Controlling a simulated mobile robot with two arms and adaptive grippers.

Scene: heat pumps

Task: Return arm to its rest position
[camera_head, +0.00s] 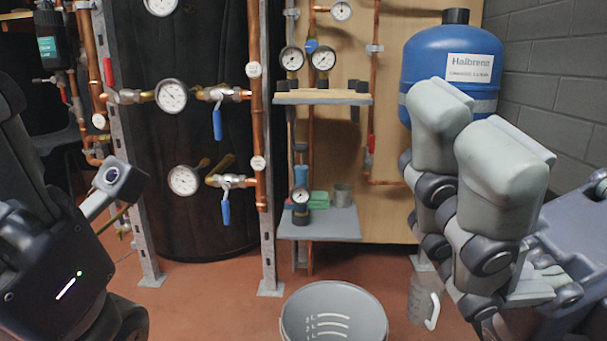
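My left arm comes in from the left edge, dark with a lit white strip. A small grey block with a round dark end (120,182) sticks out from it, in front of the steel post. I cannot make out both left fingertips. My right gripper (464,143) is raised at the right, with two thick grey finger pads pointing up. The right gripper hides the lower part of the blue tank (453,60).
Copper pipes with gauges (171,96) and blue-handled valves (217,122) stand behind the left arm. A grey bucket (333,312) and a measuring jug (420,302) stand on the floor.

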